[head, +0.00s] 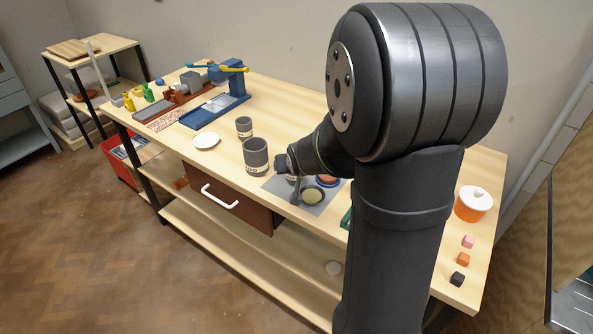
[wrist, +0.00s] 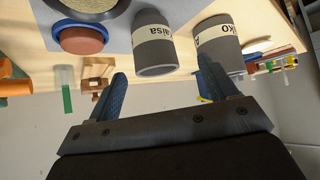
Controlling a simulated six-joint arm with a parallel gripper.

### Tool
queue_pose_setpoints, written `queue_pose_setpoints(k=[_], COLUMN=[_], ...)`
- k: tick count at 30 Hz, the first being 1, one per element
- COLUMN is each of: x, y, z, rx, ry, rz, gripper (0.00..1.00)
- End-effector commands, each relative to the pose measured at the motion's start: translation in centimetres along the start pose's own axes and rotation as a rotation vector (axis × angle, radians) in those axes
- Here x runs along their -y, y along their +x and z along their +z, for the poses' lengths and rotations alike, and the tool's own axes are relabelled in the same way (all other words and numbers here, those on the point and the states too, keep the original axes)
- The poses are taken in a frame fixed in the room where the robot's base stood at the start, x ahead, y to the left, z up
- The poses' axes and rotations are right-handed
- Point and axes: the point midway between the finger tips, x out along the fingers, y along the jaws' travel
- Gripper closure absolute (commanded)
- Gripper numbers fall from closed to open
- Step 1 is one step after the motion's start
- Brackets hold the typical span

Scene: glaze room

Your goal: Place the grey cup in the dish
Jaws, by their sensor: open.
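My gripper (head: 287,177) is low over the grey mat (head: 272,184), open, with the arm partly covering it. In the wrist view its fingers (wrist: 163,88) are apart, and a grey cup with a cream name band (wrist: 155,55) stands just ahead between them. Part of this cup, by the fingers, shows in the head view (head: 291,179). A second banded grey cup (wrist: 226,50) is beside it, near the right finger. In the head view a large grey cup (head: 256,157) and a smaller one (head: 244,127) stand left of my gripper. A white dish (head: 206,141) lies empty further left.
A dark round dish with pale contents (head: 313,195) and a blue-rimmed terracotta dish (wrist: 82,39) lie on the mat. An orange pot (head: 474,204) and small cubes (head: 463,258) are at the right. Table around the white dish is clear.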

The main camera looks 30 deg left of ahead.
Motion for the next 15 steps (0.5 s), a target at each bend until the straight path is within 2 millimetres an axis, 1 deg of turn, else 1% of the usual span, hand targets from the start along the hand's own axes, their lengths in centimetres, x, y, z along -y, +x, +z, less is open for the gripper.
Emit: queue_pose_setpoints(k=[1,8,11,15], x=[0.0,-0.1,-0.3,-0.7], y=[0.4,1.3,2.1,3.9], z=[0.0,0.1,0.1,0.2], rx=[0.001,0.002,0.001,0.004], ry=[0.0,0.001,0.002,0.003], rz=[0.0,-0.001,-0.001,0.002], gripper=[0.22,0.22,0.22,0.22])
